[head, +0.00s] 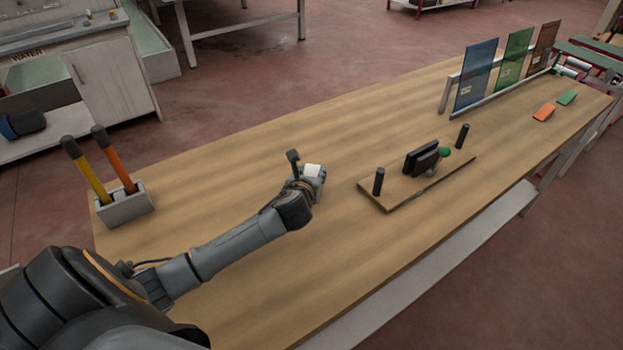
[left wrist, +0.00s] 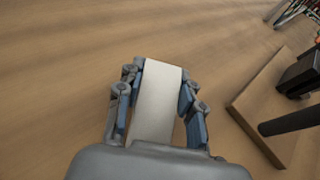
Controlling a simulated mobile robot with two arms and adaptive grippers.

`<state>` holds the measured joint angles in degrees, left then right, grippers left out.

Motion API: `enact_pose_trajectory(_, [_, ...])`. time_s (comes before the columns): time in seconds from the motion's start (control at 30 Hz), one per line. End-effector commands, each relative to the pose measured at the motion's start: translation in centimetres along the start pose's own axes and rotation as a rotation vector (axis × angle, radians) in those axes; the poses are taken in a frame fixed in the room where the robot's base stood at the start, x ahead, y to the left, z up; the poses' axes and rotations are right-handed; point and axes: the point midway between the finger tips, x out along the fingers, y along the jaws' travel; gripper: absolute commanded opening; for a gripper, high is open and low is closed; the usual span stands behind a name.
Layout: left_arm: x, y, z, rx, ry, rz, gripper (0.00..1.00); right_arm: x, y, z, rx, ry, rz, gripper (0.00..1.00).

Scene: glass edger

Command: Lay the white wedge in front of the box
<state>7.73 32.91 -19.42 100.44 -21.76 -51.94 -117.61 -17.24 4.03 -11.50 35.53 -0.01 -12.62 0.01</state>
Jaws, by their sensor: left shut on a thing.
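My left gripper (head: 303,174) is shut on the white wedge (head: 314,170) over the middle of the wooden table. In the left wrist view the white wedge (left wrist: 159,98) lies lengthwise between the two fingers, its far end sticking out past them. I cannot tell whether it touches the table. A grey box (head: 126,206) stands at the table's left end, holding a yellow-handled tool (head: 88,174) and an orange-handled tool (head: 115,161) upright. The box is well to the left of my left gripper. My right gripper is not in view.
A wooden board (head: 408,190) with black posts and a black clamp-like piece lies right of my left gripper. Coloured panels (head: 476,75) stand in a rack at the far right, near an orange wedge (head: 543,112) and a green wedge (head: 567,98). Table between box and gripper is clear.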

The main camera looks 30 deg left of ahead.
Motion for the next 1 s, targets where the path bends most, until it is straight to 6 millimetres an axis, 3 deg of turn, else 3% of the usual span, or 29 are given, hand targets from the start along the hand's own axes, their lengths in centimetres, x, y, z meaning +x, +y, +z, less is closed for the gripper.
enact_pose_trajectory(0.03, [0.2, -0.1, -1.1, -0.001, 0.008, -0.001, 0.04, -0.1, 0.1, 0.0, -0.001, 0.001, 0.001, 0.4])
enact_pose_trajectory(0.13, [0.6, 0.0, -2.0, -0.001, 0.005, 0.0, 0.04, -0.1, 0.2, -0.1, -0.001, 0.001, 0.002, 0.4])
enact_pose_trajectory(0.53, [0.8, 0.0, -2.4, 0.0, 0.003, -0.001, 0.04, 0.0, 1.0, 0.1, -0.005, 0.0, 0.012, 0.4])
enact_pose_trajectory(0.57, [0.8, 0.0, -2.4, 0.0, 0.003, -0.001, 0.43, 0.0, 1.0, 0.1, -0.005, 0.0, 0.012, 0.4])
enact_pose_trajectory(0.63, [0.8, 0.0, -2.4, 0.0, 0.003, -0.001, 0.57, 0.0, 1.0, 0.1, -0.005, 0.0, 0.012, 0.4])
enact_pose_trajectory(1.0, [0.7, 0.0, -2.0, 0.0, 0.003, -0.001, 0.6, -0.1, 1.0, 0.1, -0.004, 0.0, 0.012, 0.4])
